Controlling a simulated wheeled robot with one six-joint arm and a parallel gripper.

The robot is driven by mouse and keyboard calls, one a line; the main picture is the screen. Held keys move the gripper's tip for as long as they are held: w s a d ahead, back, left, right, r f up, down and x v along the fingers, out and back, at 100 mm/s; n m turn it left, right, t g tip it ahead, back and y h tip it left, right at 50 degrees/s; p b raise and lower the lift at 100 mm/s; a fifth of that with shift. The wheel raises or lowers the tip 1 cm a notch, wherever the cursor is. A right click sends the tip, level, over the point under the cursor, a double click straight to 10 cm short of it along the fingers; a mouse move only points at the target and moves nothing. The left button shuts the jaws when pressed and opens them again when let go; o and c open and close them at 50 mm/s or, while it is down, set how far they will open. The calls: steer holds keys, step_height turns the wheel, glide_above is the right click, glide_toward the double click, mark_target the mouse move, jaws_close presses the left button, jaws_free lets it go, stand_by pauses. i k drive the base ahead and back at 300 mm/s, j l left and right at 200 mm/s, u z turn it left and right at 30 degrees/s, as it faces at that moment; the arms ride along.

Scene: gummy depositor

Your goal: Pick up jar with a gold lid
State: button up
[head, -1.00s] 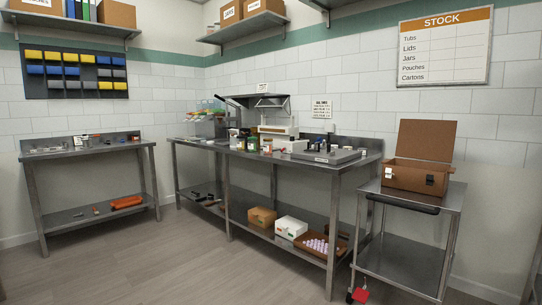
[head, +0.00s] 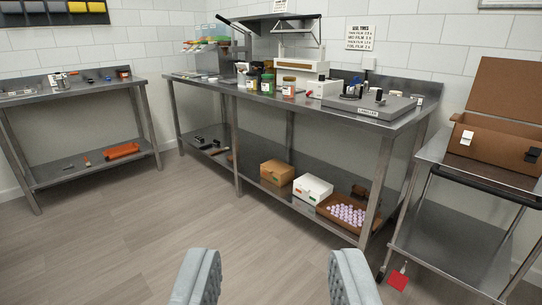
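Several small jars stand on the middle steel bench. One jar (head: 288,88) has a white label and a brownish-gold lid; it is too small to be sure of the lid's colour. Left of it stands a dark jar (head: 267,85) with a green lid, and another small jar (head: 252,79) beside that. My gripper (head: 273,278) shows at the bottom of the view, its two grey fingers wide apart with nothing between them. It is well short of the bench, over the floor in the picture.
The bench (head: 215,91) also carries a sealing machine (head: 299,68) and a grey labeler plate (head: 370,106). A trolley (head: 435,205) with an open brown case (head: 495,140) stands right. Another bench (head: 70,92) stands left. The floor between is clear.

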mark_target(289, 88)
steer(key=i, duration=0.55)
steer(key=i+j+z, duration=0.15)
steer(key=i, duration=1)
steer(key=i+j+z, duration=0.1)
steer(key=i, duration=0.45)
steer(key=i+j+z, duration=0.3)
steer(key=i, duration=0.2)
steer(key=i+j+z, duration=0.3)
steer(key=i, duration=0.25)
